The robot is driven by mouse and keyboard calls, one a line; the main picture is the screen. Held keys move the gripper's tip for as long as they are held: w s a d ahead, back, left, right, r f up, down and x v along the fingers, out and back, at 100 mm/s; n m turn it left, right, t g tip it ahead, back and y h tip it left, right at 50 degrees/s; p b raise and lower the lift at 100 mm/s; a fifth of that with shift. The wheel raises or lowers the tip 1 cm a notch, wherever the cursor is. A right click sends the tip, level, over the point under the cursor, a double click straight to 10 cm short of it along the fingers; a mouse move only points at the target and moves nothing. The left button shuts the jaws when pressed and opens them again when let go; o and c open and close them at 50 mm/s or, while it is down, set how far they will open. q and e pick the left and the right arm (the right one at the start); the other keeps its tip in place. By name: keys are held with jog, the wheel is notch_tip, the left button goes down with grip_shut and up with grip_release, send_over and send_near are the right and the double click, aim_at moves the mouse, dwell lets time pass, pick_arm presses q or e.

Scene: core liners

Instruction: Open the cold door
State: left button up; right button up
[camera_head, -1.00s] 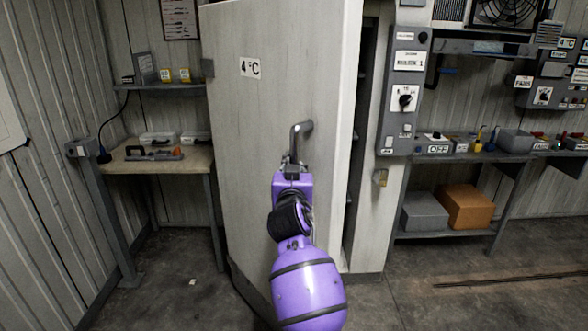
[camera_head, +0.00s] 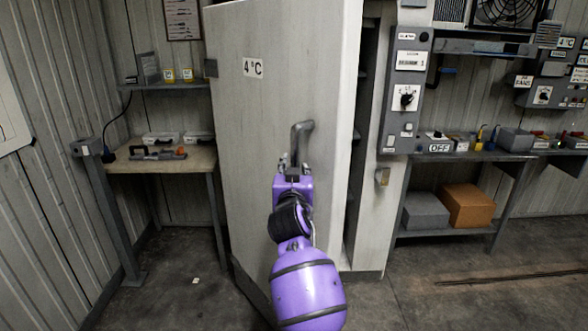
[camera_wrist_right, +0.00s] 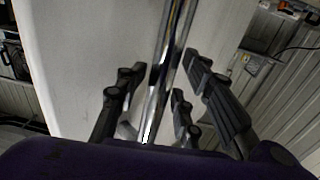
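The cold door (camera_head: 270,110) is a tall pale panel with a "4 °C" label. It stands ajar, with a dark gap along its right edge in the head view. Its grey metal handle (camera_head: 302,135) sticks out from the door's face. My purple right arm reaches up to the handle from below. My right gripper (camera_head: 294,162) is at the handle's lower part with its fingers spread. In the right wrist view, the shiny handle bar (camera_wrist_right: 163,75) runs between the open dark fingers (camera_wrist_right: 160,105), with space on both sides. My left gripper is not in view.
A side table (camera_head: 190,158) with cases stands left of the door. A grey control panel (camera_head: 408,80) is on the wall to the right. A bench with boxes and a shelf holding a brown carton (camera_head: 467,205) stands further right. The floor in front is mostly clear.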

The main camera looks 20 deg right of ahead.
jog(key=shift+r, duration=0.25)
jog(key=shift+w+a, duration=0.1)
jog(key=shift+r, duration=0.1)
